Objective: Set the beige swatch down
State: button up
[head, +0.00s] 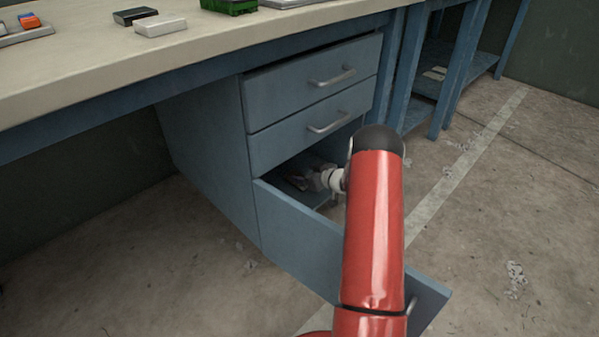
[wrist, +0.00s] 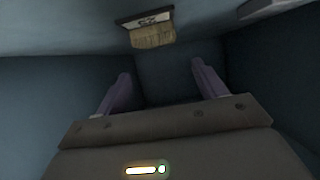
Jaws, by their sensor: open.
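The beige swatch (wrist: 153,37) shows in the wrist view as a small tan, textured piece. A dark plate with a pale number label (wrist: 147,19) adjoins it. Both are at the top of the picture, beyond my fingertips, in the open bottom drawer (head: 340,262). My gripper (wrist: 160,70) is open, with two purplish fingers spread apart and nothing between them. In the head view my gripper (head: 304,181) is down inside the drawer, partly hidden by its front and my arm. The swatch cannot be made out in the head view.
The drawer walls (wrist: 65,85) stand close on both sides of my gripper. On the bench top (head: 80,55) are a black block (head: 134,15), a white block (head: 160,26) and a green bin (head: 230,5).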

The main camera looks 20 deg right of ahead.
jog(key=v, duration=0.8)
jog(key=shift+r+p, duration=0.15)
jog(key=shift+p, duration=0.25)
